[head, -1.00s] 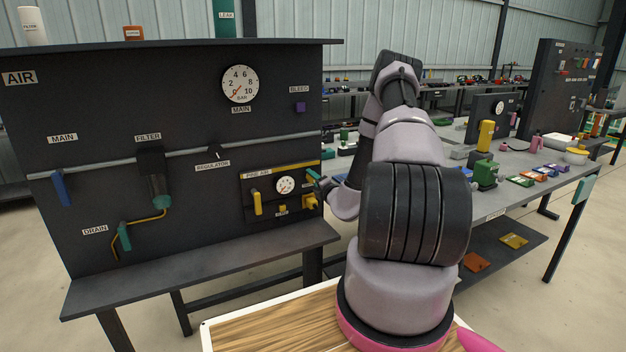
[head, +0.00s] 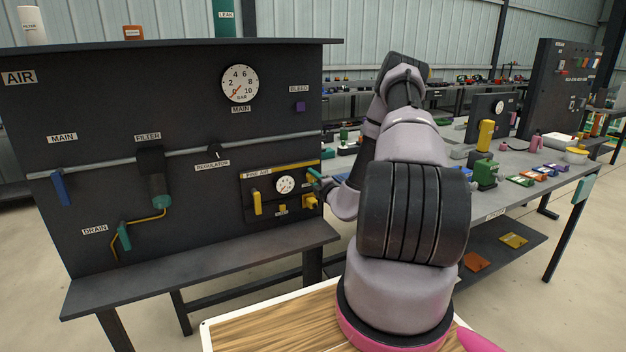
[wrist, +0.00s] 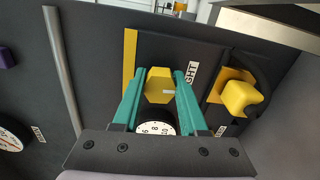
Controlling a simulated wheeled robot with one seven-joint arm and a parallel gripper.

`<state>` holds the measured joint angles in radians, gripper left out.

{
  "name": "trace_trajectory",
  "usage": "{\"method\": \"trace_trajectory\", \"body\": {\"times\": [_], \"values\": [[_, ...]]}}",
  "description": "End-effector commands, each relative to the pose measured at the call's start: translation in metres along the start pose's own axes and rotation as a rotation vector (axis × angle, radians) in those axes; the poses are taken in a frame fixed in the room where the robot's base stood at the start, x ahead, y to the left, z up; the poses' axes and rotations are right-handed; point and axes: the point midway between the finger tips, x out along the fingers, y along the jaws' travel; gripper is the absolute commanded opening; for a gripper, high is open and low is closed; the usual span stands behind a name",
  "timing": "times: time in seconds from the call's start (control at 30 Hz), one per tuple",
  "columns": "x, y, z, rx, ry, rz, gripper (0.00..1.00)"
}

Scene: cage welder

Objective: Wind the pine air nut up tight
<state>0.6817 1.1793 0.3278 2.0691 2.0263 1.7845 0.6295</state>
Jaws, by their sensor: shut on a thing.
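The pine air nut (wrist: 158,84) is a yellow hex nut with a small pale mark on its face. In the wrist view it sits between the two teal fingers of my gripper (wrist: 160,82), which are shut on it from both sides. In the head view my gripper (head: 314,177) is at the upper right of the pine air panel (head: 270,207), and I cannot make out the nut clearly there. A label ending in "IGHT" (wrist: 192,75) lies beside the right finger in the wrist view.
The pine air gauge (head: 285,184) is close by; it also shows just below the nut in the wrist view (wrist: 156,128). A yellow knob (wrist: 240,97) sticks out right of the fingers. A yellow lever (head: 257,203) hangs left of the gauge. A bench (head: 488,203) stands at right.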

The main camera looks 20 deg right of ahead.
Motion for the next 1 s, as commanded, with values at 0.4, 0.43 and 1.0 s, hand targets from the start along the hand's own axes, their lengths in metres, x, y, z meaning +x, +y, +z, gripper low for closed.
{"method": "trace_trajectory", "body": {"times": [0.4,0.43,1.0], "values": [[-0.001,-0.001,0.000,-0.001,0.000,-0.002,0.70],[-0.001,-0.001,0.000,-0.001,0.000,-0.002,0.70],[-0.091,-0.002,0.001,0.002,-0.002,-0.005,0.70]]}}
